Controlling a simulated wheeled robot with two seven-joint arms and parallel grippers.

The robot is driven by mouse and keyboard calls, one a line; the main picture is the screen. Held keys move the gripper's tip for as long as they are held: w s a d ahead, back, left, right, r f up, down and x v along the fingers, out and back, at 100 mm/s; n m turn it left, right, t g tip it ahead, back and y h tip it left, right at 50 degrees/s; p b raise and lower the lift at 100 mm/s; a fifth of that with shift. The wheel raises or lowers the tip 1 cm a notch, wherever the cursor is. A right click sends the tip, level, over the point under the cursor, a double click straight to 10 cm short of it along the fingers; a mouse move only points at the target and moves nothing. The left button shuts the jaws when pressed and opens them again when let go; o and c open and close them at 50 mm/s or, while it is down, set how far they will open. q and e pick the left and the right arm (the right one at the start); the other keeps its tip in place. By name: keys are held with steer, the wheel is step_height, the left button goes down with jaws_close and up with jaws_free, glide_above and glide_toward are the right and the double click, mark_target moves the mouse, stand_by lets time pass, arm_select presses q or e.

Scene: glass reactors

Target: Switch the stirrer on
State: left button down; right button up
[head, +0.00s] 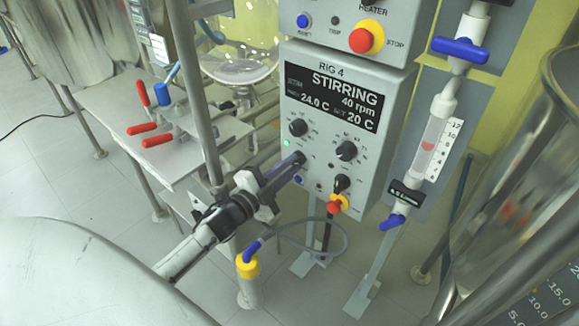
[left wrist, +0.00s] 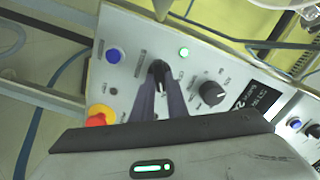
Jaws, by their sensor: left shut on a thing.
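The stirrer's control box (head: 385,95), labelled RIG 4, has a lit display (head: 333,93) reading STIRRING, 40 rpm, 24.0 C and 20 C. A green lamp (head: 287,142) on its panel is lit; it also shows in the left wrist view (left wrist: 184,52). My left gripper (head: 299,159) reaches the panel just below this lamp. In the left wrist view its fingers are shut on a small black switch (left wrist: 157,68) between the lamp and a blue button (left wrist: 113,55). The fingers partly hide the switch. My right gripper is not in view.
Black knobs (head: 347,150) and a red-and-yellow stop button (head: 335,204) share the panel. A glass column with blue taps (head: 459,50) stands right of the box. A metal post (head: 193,95) and red-handled valves (head: 150,128) are at left. A cable hangs below.

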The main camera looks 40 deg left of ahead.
arm_select(q)
steer(key=shift+f, duration=0.1)
steer(key=c, duration=1.7)
jaws_free()
steer(key=shift+c, duration=0.2)
steer(key=s, duration=1)
steer(key=shift+s+a, duration=0.2)
steer(key=shift+a, duration=0.2)
steer(key=s+d+f+n+g, duration=0.4)
steer(key=s+d+f, duration=0.3)
steer(key=d, duration=0.3)
steer(key=s+d+f+n+g+h+p, duration=0.1)
steer(key=s+d+f+n+g, duration=0.4)
steer(key=s+d+f, duration=0.3)
steer(key=s+d+n, duration=0.1)
steer(key=d, duration=0.1)
steer(key=shift+s+d+f+n, duration=0.15)
steer(key=shift+s+d+n, duration=0.15)
steer(key=shift+s+n, duration=0.1)
